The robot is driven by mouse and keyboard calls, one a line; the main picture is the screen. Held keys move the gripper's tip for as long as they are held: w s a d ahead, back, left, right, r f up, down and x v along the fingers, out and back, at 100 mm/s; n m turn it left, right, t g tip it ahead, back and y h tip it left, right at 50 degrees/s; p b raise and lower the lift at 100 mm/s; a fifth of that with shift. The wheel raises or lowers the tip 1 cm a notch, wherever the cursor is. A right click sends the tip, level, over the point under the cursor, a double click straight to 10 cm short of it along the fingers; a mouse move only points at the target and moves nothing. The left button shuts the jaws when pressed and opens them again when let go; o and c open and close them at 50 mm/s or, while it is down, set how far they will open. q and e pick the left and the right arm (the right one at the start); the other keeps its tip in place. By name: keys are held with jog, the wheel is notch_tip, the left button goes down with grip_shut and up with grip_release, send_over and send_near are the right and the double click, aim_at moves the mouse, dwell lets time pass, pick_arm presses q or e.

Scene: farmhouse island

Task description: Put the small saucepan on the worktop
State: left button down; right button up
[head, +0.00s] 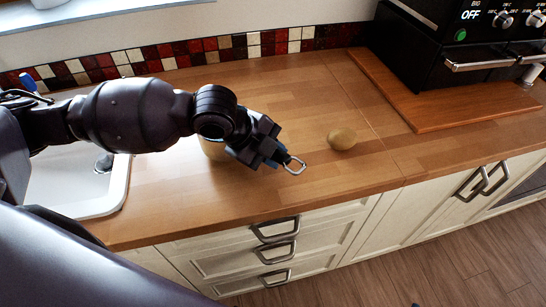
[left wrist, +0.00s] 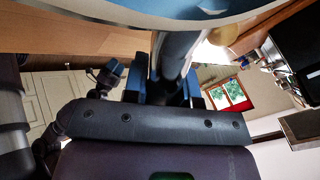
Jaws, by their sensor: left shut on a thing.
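My left gripper (head: 272,155) is above the worktop (head: 290,95) in the head view, shut on the handle of the small saucepan. The handle's metal end loop (head: 295,165) sticks out past the fingers. In the left wrist view the handle (left wrist: 176,48) runs into the jaws, and a pale curved part of the pan (left wrist: 130,20) fills the top edge. In the head view a tan shape shows behind my arm, mostly hidden; I cannot tell if it is the pan's body or if the pan touches the worktop. My right arm's end (left wrist: 112,70) seems to show small in the left wrist view.
A round brown thing (head: 341,138) lies on the worktop right of my gripper. A wooden board (head: 450,105) and a black oven (head: 440,45) are farther right. A white sink (head: 75,180) is at the left. Bare worktop lies behind the gripper.

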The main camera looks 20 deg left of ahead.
pick_arm(q)
jog(key=shift+f, duration=0.65)
jog(key=c, duration=0.9)
grip_release()
jog(key=shift+f, duration=0.15)
